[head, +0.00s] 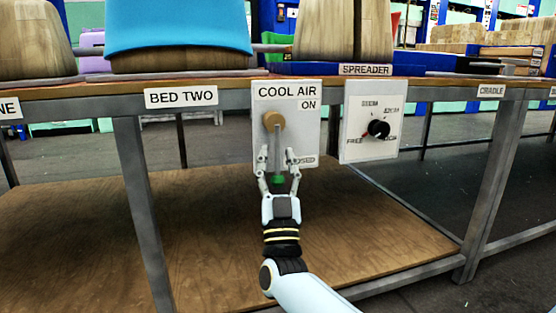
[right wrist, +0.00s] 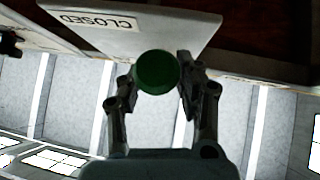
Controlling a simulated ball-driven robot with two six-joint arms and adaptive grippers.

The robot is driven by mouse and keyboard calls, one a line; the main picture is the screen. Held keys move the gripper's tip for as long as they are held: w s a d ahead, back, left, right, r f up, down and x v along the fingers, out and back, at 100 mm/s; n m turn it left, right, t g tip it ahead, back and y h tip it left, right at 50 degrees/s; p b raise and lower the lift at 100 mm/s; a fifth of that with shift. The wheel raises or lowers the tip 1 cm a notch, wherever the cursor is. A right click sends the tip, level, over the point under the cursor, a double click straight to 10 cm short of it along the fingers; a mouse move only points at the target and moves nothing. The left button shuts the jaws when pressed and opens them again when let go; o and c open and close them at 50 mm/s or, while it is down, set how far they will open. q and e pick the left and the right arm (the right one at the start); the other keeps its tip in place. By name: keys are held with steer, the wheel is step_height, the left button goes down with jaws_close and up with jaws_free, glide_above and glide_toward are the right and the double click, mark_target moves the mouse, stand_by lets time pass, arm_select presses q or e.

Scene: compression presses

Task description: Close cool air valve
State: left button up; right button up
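The cool air valve is on a white panel (head: 310,112) labelled COOL AIR, with ON at upper right and CLOSED at lower right. Its round brown hub (head: 273,120) carries a grey lever (head: 278,148) that points down. The lever ends in a green knob (head: 279,180), which also shows in the right wrist view (right wrist: 157,72). My right gripper (head: 279,166) is open, with one finger on each side of the lever near the knob. I cannot tell whether a finger touches it. The CLOSED label (right wrist: 97,21) is partly covered in the head view. My left gripper is not in view.
A SPREADER panel (head: 371,125) with a black dial stands just right of the valve panel. The table edge (head: 215,86) runs above, with a BED TWO label (head: 181,97) to the left. A wooden lower shelf (head: 75,240) and metal legs (head: 145,205) lie below.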

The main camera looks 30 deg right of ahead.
steer(key=v, duration=1.1)
steer(key=shift+s+f, duration=0.2)
steer(key=shift+f, duration=0.1)
